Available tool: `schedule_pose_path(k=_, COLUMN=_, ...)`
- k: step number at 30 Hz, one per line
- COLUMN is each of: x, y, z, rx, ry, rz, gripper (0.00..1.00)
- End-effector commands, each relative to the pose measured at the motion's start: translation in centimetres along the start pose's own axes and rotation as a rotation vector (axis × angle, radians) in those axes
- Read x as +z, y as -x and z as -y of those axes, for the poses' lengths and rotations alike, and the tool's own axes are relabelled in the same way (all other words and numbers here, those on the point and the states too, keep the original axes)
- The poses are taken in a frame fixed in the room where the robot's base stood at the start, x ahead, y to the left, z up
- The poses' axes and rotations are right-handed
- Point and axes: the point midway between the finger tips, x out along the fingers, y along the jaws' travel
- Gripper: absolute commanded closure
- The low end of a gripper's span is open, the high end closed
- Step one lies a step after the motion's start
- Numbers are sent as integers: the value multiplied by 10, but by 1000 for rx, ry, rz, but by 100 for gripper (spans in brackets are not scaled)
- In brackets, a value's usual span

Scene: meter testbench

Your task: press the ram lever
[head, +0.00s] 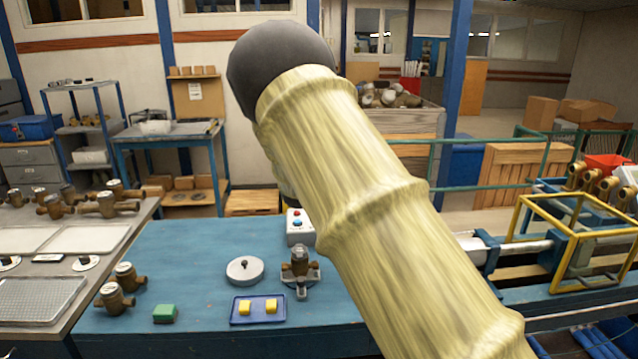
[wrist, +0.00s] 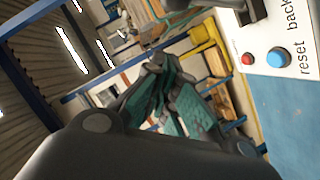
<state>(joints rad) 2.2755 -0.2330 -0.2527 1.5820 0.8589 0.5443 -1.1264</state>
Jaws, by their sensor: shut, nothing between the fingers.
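The white control box (head: 300,228) stands at the back of the blue bench, left of my arm in the head view. In the wrist view the box (wrist: 290,30) is at the upper right, with a red button (wrist: 247,59), a blue button (wrist: 278,57) and the words "reset" and "back". A black part (wrist: 252,10) in a dark slot at its top edge may be the ram lever; it is cut off by the frame. My gripper (wrist: 158,66) is shut and empty, left of the box and apart from it in the picture.
A yellow frame (head: 567,240) stands at the right.

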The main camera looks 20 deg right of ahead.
Motion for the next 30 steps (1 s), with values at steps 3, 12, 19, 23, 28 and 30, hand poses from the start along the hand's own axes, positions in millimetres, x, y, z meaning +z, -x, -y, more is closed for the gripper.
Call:
schedule_pose_path(k=3, x=0, y=13, z=1, rx=0, ry=1, rz=-1, gripper=100)
schedule_pose_path(k=12, x=0, y=25, z=0, rx=0, ry=1, rz=0, gripper=100)
schedule_pose_path(k=19, x=0, y=25, z=0, rx=-1, ry=0, rz=0, gripper=100)
schedule_pose_path(k=23, x=0, y=25, z=0, rx=-1, ry=0, rz=0, gripper=100)
schedule_pose_path(k=28, x=-7, y=28, z=-8, rx=0, ry=0, rz=0, gripper=100)
schedule_pose_path(k=30, x=-14, y=31, z=-16, rx=0, ry=0, rz=0, gripper=100)
